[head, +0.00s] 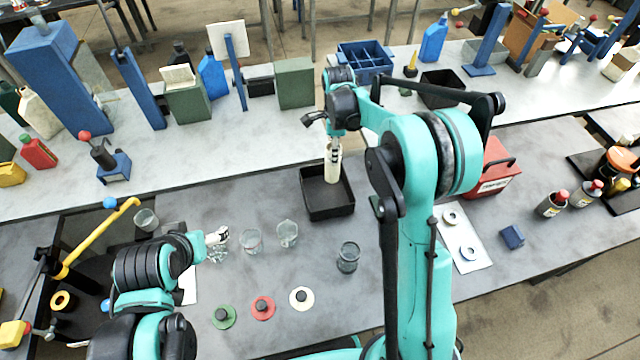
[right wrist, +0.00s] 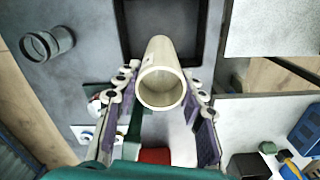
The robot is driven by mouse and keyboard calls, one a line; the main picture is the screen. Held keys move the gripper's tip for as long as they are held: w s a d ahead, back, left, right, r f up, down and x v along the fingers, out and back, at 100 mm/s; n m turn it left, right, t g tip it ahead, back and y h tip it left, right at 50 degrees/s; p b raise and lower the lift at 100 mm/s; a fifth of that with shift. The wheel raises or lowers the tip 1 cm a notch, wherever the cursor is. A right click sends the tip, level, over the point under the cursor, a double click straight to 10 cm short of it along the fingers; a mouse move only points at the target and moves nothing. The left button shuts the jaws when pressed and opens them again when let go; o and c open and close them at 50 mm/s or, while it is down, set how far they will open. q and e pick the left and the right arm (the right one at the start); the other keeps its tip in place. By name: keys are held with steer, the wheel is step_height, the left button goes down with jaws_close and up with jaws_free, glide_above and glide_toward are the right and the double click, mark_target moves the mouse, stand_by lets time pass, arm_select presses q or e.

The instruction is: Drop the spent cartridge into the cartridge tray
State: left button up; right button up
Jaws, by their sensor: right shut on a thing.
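The spent cartridge (head: 332,166) is a cream cylinder, held roughly upright in my right gripper (head: 335,140). In the head view its lower end overlaps the inside of the black cartridge tray (head: 349,206). In the right wrist view the cartridge (right wrist: 162,80) sits between the two fingers of my right gripper (right wrist: 160,90), its open end facing the camera. Its far end points at the tray (right wrist: 125,45); I cannot tell how high above the tray floor it is. My left gripper (head: 216,237) is by the glassware at the left; its fingers are too small to judge.
A red box (head: 492,170) is to the right. Coloured discs (head: 262,307) lie near the front edge. A raised pale shelf (head: 220,135) runs behind.

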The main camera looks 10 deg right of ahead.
step_height(320, 180, down, 6)
steer(key=b, duration=0.3)
steer(key=shift+r, duration=0.15)
steer(key=o, duration=1.4)
steer(key=shift+o, duration=0.2)
steer(key=shift+r, duration=0.15)
step_height(320, 180, up, 12)
steer(key=shift+f, duration=0.1)
